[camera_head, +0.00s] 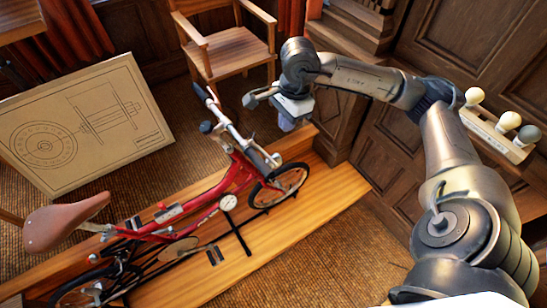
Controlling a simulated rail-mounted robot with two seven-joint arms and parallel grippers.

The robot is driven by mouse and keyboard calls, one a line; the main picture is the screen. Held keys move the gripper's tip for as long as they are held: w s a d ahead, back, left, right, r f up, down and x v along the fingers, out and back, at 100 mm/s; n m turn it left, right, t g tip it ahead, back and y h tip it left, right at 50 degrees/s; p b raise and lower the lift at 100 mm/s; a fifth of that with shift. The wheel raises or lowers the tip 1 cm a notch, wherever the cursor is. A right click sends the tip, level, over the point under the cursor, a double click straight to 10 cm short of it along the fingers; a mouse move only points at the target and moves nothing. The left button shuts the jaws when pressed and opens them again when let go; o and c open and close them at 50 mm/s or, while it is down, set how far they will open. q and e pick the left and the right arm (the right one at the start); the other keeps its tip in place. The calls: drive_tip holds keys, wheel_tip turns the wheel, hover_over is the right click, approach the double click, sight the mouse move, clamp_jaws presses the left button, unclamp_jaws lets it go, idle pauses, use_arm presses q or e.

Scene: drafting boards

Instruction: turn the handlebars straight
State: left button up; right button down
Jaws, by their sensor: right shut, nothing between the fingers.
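A red bicycle (185,212) with a brown saddle (62,222) stands on a wooden platform (300,225), front wheel (279,185) toward the right. Its handlebars (230,120) run from a dark grip at the upper left down to a grip near the front wheel. From this angle I cannot tell exactly how far they are turned from the wheel. My right gripper (250,101) is shut and empty, to the right of the upper part of the handlebars. It appears apart from them, though the depth is hard to judge. My left gripper is not in view.
A drawing board (118,150) leans at the left. A wooden chair (228,48) stands behind the handlebars. Wood panelling (375,150) is at the right, near a rack (490,130) with rounded knobs. The woven floor (345,255) in front of the platform is clear.

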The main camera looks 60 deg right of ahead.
drive_tip(key=f, duration=0.1)
drive_tip(key=p, duration=0.3)
hover_over(277, 165)
wheel_tip(277, 165, down, 10)
drive_tip(key=shift+r, duration=0.1)
drive_tip(key=shift+w+a+f+p, duration=0.25)
drive_tip(key=shift+a+f+p, duration=0.05)
drive_tip(key=shift+a+f, duration=0.4)
drive_tip(key=shift+a+n, duration=0.1)
drive_tip(key=shift+n, duration=0.2)
